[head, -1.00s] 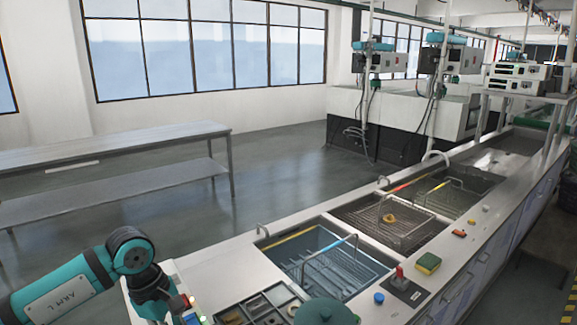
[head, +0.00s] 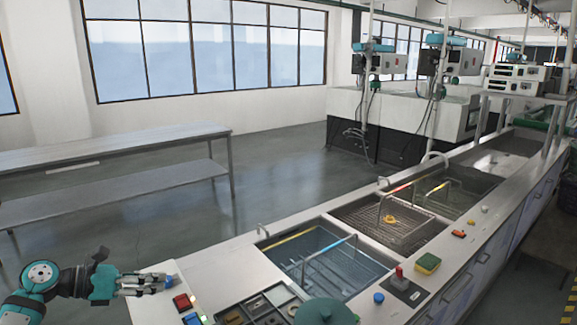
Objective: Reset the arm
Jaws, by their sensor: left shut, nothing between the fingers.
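My left arm comes in at the lower left, teal and dark grey. Its gripper (head: 168,282) points right, over the left end of the steel counter (head: 215,262). The fingers are together and hold nothing. A red block (head: 182,302) lies just right of and below the fingertips, apart from them as far as I can see. My right gripper does not show.
Right of the gripper are a compartment tray (head: 232,316), a water-filled tank (head: 310,262) and a basket tank (head: 388,224). Floor behind is clear toward the long table (head: 110,140).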

